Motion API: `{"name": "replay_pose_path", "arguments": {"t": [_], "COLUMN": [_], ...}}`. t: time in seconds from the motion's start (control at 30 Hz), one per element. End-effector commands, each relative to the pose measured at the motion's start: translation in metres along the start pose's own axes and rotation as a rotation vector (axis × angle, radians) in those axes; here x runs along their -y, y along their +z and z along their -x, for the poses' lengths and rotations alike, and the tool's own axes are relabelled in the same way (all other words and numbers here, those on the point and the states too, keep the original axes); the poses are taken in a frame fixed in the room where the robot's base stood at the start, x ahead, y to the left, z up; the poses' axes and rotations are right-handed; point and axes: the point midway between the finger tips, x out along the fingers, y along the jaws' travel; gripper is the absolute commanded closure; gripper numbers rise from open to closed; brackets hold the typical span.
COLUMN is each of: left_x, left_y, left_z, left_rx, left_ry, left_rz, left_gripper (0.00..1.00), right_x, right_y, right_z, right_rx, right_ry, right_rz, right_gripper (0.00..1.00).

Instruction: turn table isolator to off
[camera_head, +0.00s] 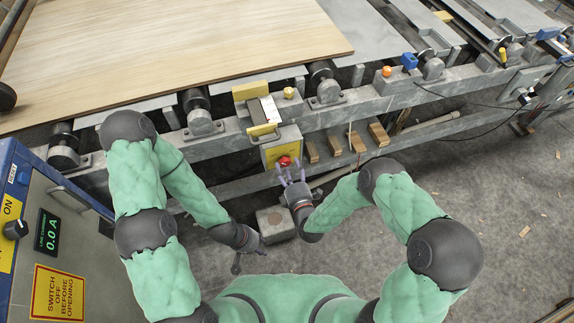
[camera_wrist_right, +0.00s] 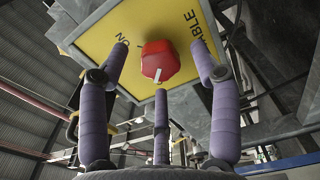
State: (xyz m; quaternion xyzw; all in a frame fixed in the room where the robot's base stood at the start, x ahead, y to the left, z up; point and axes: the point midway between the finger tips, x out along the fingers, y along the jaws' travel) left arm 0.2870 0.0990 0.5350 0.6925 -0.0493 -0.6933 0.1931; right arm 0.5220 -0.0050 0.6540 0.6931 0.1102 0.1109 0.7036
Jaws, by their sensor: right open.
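The table isolator is a red knob (camera_head: 285,161) on a yellow plate (camera_head: 271,154), low on the side of the roller table. In the right wrist view the red knob (camera_wrist_right: 160,62) has a white mark at its lower edge. The yellow plate (camera_wrist_right: 112,28) reads "ON" left of the knob and "ABLE", partly cut off, on the right. My right gripper (camera_head: 291,172) is open, its purple fingers spread around and just short of the knob; I cannot tell whether any touches. My left gripper (camera_head: 250,261) hangs low, empty, its fingers apart.
A wood veneer sheet (camera_head: 180,50) lies on the rollers. A blue cabinet (camera_head: 80,230) at left has a black knob by "ON", a display reading 0.0 A and a warning sign (camera_head: 58,292). A grey box (camera_head: 276,222) sits below the isolator. The floor at right is mostly clear.

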Motion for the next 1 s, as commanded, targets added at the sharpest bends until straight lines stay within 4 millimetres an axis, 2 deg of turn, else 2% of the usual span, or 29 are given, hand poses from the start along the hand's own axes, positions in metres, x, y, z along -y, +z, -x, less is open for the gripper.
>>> {"name": "replay_pose_path", "arguments": {"t": [0.3,0.5,0.7,1.0], "left_x": [0.000,0.000,0.000,0.000], "left_y": [0.000,0.000,0.000,0.000], "left_z": [0.000,0.000,0.000,0.000], "left_rx": [0.000,0.000,0.000,0.000], "left_ry": [0.000,0.000,0.000,0.000], "left_rz": [0.000,0.000,0.000,0.000], "left_gripper": [0.60,0.60,0.60,0.60], "right_x": [0.001,0.001,0.001,0.001], "right_y": [0.001,0.001,0.001,0.000], "right_z": [0.063,0.092,0.102,0.103], "right_rx": [0.004,0.003,0.002,0.002], "right_ry": [-0.005,-0.005,-0.002,-0.002], "right_rz": [0.000,0.000,0.000,0.000], "right_gripper": [0.36,0.36,0.36,0.36]}}
